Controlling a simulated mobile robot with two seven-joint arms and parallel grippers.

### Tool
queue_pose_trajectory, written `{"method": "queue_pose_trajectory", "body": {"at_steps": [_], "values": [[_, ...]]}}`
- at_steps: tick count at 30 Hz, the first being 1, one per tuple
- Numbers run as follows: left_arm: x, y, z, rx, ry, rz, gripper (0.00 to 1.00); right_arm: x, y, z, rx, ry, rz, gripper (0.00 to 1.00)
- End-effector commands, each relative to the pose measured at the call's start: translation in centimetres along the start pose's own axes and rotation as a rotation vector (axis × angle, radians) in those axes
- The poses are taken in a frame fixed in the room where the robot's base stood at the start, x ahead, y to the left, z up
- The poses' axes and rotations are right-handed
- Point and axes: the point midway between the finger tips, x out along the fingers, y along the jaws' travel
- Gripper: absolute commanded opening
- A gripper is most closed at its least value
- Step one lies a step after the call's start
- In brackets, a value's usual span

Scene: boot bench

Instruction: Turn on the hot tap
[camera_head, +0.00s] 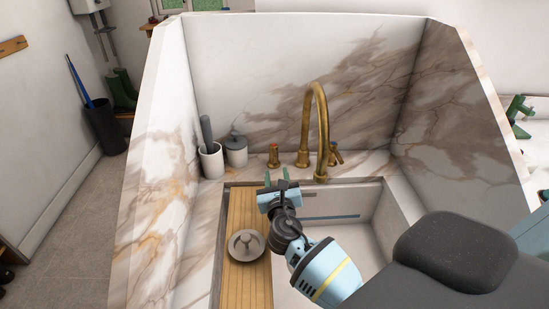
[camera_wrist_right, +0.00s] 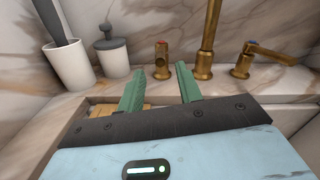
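The hot tap (camera_head: 273,156) is a short brass handle with a red mark on top, left of the tall curved brass spout (camera_head: 320,125). It also shows in the right wrist view (camera_wrist_right: 161,62), beyond the fingertips. A second brass tap (camera_head: 336,155) with a side lever stands right of the spout; its top mark looks blue in the wrist view (camera_wrist_right: 251,62). My right gripper (camera_head: 278,177) is in front of the hot tap, with its green fingers (camera_wrist_right: 161,90) apart and nothing between them. The fingers appear short of the tap. My left gripper is not in view.
A white cup with a grey-handled tool (camera_head: 211,163) and a lidded jar (camera_head: 236,153) stand left of the hot tap. A wooden board (camera_head: 241,210) with a grey round lid-like object (camera_head: 246,245) lies across the sink (camera_head: 360,235). Marble walls enclose the back and sides.

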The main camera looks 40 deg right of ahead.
Motion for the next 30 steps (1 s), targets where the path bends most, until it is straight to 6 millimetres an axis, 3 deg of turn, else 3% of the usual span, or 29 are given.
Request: {"method": "queue_pose_trajectory", "body": {"at_steps": [15,29,30], "values": [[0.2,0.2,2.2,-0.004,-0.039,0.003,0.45,6.5,0.0,-0.1,-0.001,0.001,0.000,0.35],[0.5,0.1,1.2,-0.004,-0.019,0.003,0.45,7.7,-0.1,0.1,0.001,-0.001,0.000,0.35],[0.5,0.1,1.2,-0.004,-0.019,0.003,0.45,7.7,0.0,0.1,0.001,-0.001,0.000,0.30]]}}
